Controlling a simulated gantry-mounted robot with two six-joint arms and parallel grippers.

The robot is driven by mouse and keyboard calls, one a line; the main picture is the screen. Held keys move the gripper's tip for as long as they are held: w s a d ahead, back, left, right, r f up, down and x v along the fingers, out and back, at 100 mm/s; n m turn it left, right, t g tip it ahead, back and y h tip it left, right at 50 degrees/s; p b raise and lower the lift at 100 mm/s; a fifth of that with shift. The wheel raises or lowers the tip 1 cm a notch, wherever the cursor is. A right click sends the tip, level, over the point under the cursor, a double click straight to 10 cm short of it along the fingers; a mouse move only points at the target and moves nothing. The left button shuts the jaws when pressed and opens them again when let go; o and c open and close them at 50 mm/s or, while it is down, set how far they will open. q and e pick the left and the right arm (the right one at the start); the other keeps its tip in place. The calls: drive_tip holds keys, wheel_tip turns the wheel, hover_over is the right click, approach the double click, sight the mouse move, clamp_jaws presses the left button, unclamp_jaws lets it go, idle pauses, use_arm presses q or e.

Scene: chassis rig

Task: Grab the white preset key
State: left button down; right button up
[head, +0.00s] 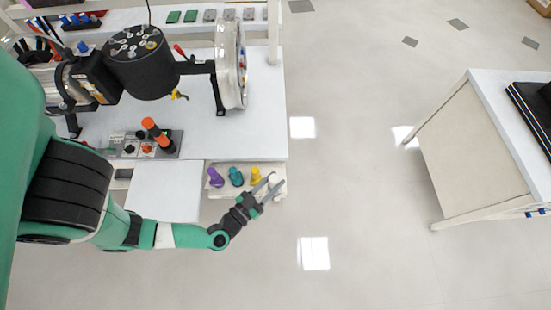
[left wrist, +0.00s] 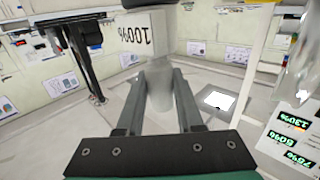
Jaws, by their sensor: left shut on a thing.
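The white preset key (head: 274,179) is at the right end of a row of keys on a small pale shelf (head: 225,193) at the bench's front edge. My left gripper (head: 268,189) is shut on the white key, its fingers on both sides of it. In the left wrist view a pale grey, blurred body (left wrist: 160,88) shows between the fingers. Whether the key is still on the shelf or lifted, I cannot tell. My right gripper is not in view.
Purple (head: 215,177), teal (head: 236,176) and yellow (head: 256,173) keys stand left of the white one. A control box (head: 150,144) with an orange-capped lever, a black drum (head: 143,70) and a silver wheel (head: 231,65) are on the bench. Open floor lies to the right.

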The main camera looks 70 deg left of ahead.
use_arm(q)
drive_tip(key=s+d+r+p, duration=0.2)
drive_tip(key=d, duration=0.3)
drive_tip(key=shift+s+d+r, duration=0.4)
